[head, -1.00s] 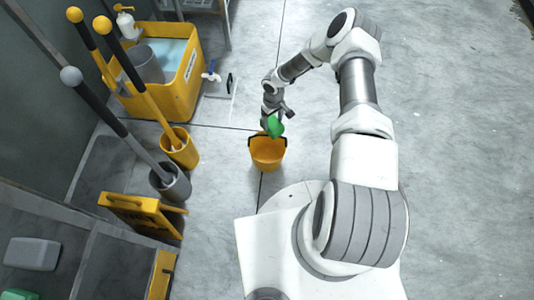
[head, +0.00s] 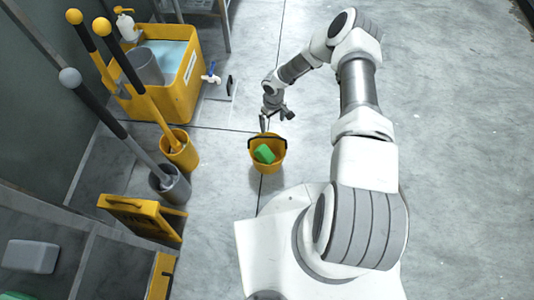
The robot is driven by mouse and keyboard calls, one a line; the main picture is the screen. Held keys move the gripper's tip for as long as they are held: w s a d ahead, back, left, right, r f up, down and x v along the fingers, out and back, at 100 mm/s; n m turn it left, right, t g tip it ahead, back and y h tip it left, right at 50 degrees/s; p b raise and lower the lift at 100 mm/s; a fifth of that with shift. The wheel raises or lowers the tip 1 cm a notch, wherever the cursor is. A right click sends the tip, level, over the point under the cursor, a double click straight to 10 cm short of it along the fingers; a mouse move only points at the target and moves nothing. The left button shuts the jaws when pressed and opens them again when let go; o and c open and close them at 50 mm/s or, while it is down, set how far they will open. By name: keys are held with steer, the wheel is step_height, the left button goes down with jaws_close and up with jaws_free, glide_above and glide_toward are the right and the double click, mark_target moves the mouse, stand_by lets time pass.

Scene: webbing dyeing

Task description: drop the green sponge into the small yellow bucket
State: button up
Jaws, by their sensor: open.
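The green sponge (head: 264,154) lies inside the small yellow bucket (head: 268,167). The bucket stands upright on the floor, in the middle of the head view, with a dark handle at its rim. My gripper (head: 264,125) is open and empty just above the bucket's far rim, apart from the sponge. I cannot tell whether its fingertips touch the rim or handle.
A large yellow tub (head: 185,95) with pale blue liquid stands at the upper left. A yellow container (head: 181,155) and a grey container (head: 171,187) hold long-handled tools left of the bucket. A yellow folded stand (head: 140,217) is nearer. Floor at right is clear.

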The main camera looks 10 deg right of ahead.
step_height(320, 180, up, 16)
steer(key=p, duration=0.4)
steer(key=shift+f, duration=0.1)
steer(key=s+d+r+m+t+h, duration=0.1)
steer(key=s+d+r, duration=0.1)
steer(key=r, duration=1.3)
steer(key=s+d+r+m+t+h, duration=0.1)
steer(key=s+d+r+h, duration=0.1)
steer(key=r, duration=1.3)
steer(key=s+a+r+m+t+y, duration=0.1)
steer(key=s+a+r, duration=0.1)
steer(key=s+r, duration=0.6)
steer(key=s+a+r+m+t+y, duration=0.2)
steer(key=s+r, duration=0.6)
steer(key=s, duration=0.6)
steer(key=shift+s+t, duration=0.3)
steer(key=shift+s, duration=0.05)
step_height(320, 180, up, 17)
steer(key=p, duration=1.7)
steer(key=shift+r, duration=0.1)
steer(key=shift+c, duration=0.3)
